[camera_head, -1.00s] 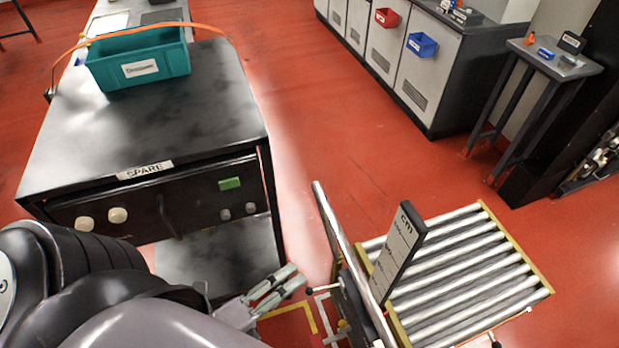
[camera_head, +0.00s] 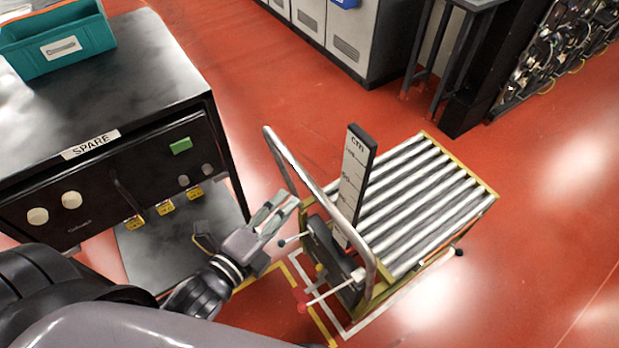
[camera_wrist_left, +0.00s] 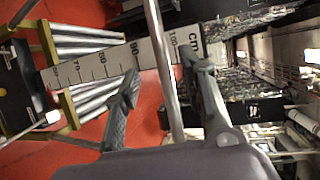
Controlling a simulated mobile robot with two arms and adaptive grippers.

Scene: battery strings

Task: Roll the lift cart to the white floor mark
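The lift cart (camera_head: 415,200) has a roller top, a yellow frame, a grey tubular handle (camera_head: 318,190) and an upright "cm" scale (camera_head: 356,175). White floor lines (camera_head: 349,331) show as a corner along the cart's near side; the rest is hidden under and behind it. My left gripper (camera_head: 289,198) is left of the handle, fingers spread. In the left wrist view the handle (camera_wrist_left: 163,65) runs between the open fingers (camera_wrist_left: 160,70) as seen from there; I cannot tell whether they touch it. My right gripper is not in view.
A black bench labelled SPARE (camera_head: 150,70) with a teal bin (camera_head: 58,45) stands close on the left. Yellow floor tape (camera_head: 310,295) runs near the cart. Grey cabinets (camera_head: 350,40) and a small table (camera_head: 440,30) are behind. Red floor right of the cart is clear.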

